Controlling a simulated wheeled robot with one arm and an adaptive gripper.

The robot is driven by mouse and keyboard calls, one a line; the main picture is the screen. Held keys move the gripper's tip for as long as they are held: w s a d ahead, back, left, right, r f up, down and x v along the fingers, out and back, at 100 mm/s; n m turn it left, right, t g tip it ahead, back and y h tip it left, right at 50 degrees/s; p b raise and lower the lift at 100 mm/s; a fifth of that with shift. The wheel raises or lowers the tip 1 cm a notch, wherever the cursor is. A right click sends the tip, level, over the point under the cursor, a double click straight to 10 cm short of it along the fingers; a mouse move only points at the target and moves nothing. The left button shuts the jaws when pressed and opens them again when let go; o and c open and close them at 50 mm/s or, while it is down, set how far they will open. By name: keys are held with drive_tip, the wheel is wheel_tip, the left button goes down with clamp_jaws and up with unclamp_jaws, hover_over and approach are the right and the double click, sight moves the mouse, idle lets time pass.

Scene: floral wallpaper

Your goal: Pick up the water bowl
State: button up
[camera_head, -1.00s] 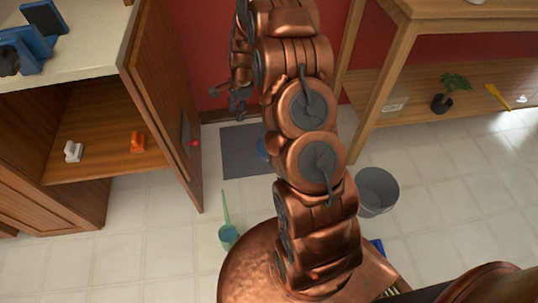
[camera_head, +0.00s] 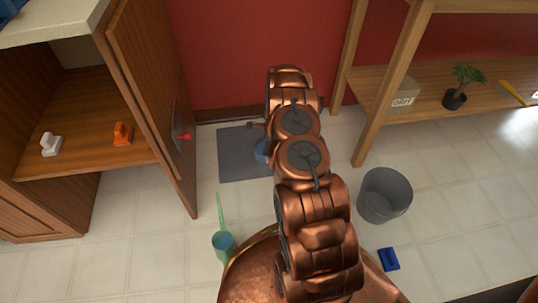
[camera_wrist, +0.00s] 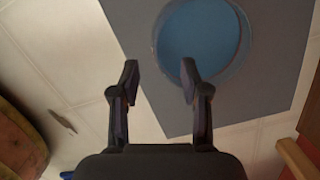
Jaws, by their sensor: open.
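The water bowl (camera_wrist: 203,40) is round and blue and sits on a grey mat (camera_wrist: 275,100) in the wrist view. In the head view only a sliver of the bowl (camera_head: 261,152) shows at the left side of my arm, on the mat (camera_head: 236,165); my arm hides the rest. My gripper (camera_wrist: 159,78) is open and empty, its two fingers apart. I cannot tell the height above the bowl.
An open wooden cabinet door (camera_head: 150,95) stands left of the mat. A green-handled scoop (camera_head: 223,242) lies on the floor nearby. A grey bucket (camera_head: 384,195) and a blue item (camera_head: 388,259) are to the right, near a wooden shelf unit (camera_head: 430,98). Pale tiled floor is clear between.

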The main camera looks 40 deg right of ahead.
drive_tip(key=shift+d+f, duration=0.1)
drive_tip(key=shift+f, duration=0.75)
drive_tip(key=f+b, duration=0.1)
drive_tip(key=f, duration=0.1)
drive_tip(key=f+b, duration=0.1)
drive_tip(key=f, duration=0.1)
drive_tip(key=f+b, duration=0.1)
drive_tip(key=shift+s+a+f+b, duration=0.15)
drive_tip(key=shift+a+f+b, duration=0.15)
drive_tip(key=shift+f+b, duration=0.1)
drive_tip(key=shift+f, duration=0.4)
clamp_jaws()
